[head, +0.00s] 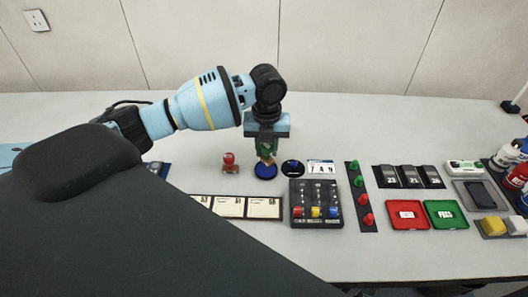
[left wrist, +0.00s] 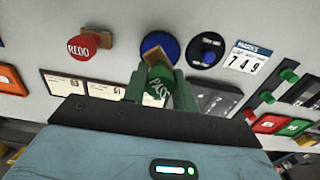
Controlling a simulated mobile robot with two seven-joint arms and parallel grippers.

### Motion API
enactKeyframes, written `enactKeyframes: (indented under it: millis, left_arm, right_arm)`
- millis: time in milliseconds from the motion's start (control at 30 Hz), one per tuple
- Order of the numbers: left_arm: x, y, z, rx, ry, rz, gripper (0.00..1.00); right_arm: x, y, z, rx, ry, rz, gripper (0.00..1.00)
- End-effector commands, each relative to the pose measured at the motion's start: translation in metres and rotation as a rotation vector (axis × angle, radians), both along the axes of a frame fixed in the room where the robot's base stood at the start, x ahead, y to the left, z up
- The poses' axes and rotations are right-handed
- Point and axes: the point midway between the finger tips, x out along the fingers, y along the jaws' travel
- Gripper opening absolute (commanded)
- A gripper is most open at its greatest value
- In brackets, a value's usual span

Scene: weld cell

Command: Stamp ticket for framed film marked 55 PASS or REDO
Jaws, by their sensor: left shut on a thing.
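My left gripper (head: 266,140) is shut on the green PASS stamp (left wrist: 158,88), pointing down over a round blue disc (head: 264,172). In the left wrist view a brown block shows between stamp and disc (left wrist: 165,44); I cannot tell if the stamp touches anything. The red REDO stamp (head: 229,159) stands to the left on a brown base and shows in the left wrist view (left wrist: 83,46). Three cream tickets (head: 230,207) lie in a row in front; their numbers are too small to read surely. Three dark framed films (head: 409,177) lie right. My right gripper is not in view.
A black button box (head: 316,205) stands right of the tickets. A dark round dial (head: 292,168) and a 749 card (head: 321,167) lie behind it. Further right are a strip of pegs (head: 361,196), a red tray (head: 407,228), a green tray (head: 459,226) and bottles (head: 507,157).

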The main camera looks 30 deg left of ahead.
Motion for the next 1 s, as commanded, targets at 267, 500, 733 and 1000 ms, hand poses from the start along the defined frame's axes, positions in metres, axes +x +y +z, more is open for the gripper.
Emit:
enactKeyframes:
  millis: [267, 500, 733, 1000]
  left_arm:
    - [0.001, 0.000, 0.022, 0.000, -0.004, 0.000, 0.13]
    - [0.000, 0.000, 0.036, 0.001, -0.003, 0.000, 0.13]
    - [0.000, 0.000, 0.036, 0.000, 0.000, 0.000, 0.13]
    - [0.001, -0.010, 0.035, -0.003, -0.001, -0.041, 0.13]
  right_arm:
    - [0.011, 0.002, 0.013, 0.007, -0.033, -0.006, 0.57]
    - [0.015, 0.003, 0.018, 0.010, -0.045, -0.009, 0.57]
    - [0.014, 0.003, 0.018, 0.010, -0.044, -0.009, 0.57]
    - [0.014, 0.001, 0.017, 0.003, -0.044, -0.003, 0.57]
